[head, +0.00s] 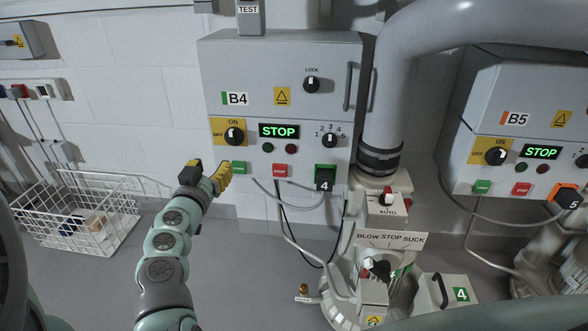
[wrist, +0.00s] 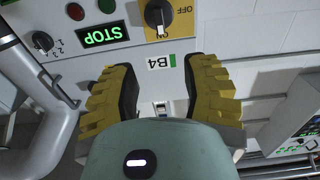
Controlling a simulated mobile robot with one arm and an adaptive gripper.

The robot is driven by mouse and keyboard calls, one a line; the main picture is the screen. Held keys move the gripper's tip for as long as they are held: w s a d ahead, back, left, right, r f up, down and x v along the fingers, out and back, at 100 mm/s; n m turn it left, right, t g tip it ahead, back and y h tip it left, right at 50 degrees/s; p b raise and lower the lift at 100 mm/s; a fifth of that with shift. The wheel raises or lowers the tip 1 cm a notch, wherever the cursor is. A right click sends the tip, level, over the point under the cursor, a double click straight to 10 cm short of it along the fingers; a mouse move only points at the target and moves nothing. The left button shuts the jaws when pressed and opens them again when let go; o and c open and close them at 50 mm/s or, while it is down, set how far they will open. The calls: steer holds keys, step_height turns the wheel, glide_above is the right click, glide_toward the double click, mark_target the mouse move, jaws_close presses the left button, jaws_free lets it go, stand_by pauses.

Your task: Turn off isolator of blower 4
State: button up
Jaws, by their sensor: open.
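The blower 4 isolator (head: 234,136) is a black rotary knob on a yellow plate marked ON at top and OFF at left, on the B4 control box (head: 215,65). In the wrist view, where the box appears upside down, the isolator (wrist: 158,15) has its white mark toward ON. The green display (head: 279,131) beside it reads STOP. My gripper (head: 223,176) is below the isolator, near the box's lower left edge. In the wrist view its two yellow fingers (wrist: 160,72) are spread apart with nothing between them. The isolator lies beyond the fingertips, untouched.
Green start (head: 239,168) and red stop (head: 280,170) buttons sit on the box's lower face near my gripper. A thick grey pipe (head: 389,100) stands right of the box. The B5 box (head: 525,115) is farther right. A white wire basket (head: 80,212) is at left.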

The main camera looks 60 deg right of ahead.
mark_target(231, 137)
steer(key=b+x, duration=0.1)
steer(key=x, duration=0.3)
steer(key=b+x, duration=0.2)
steer(key=x, duration=0.2)
steer(key=b+x, duration=0.1)
steer(key=x, duration=0.3)
steer(key=shift+w+d+f+b, duration=0.15)
steer(key=shift+d+f+b, duration=0.2)
steer(key=shift+b, duration=0.05)
steer(key=shift+b+x, duration=0.7)
steer(key=shift+x, duration=0.2)
steer(key=shift+w+d+r, duration=0.15)
steer(key=shift+r, duration=0.05)
jaws_close()
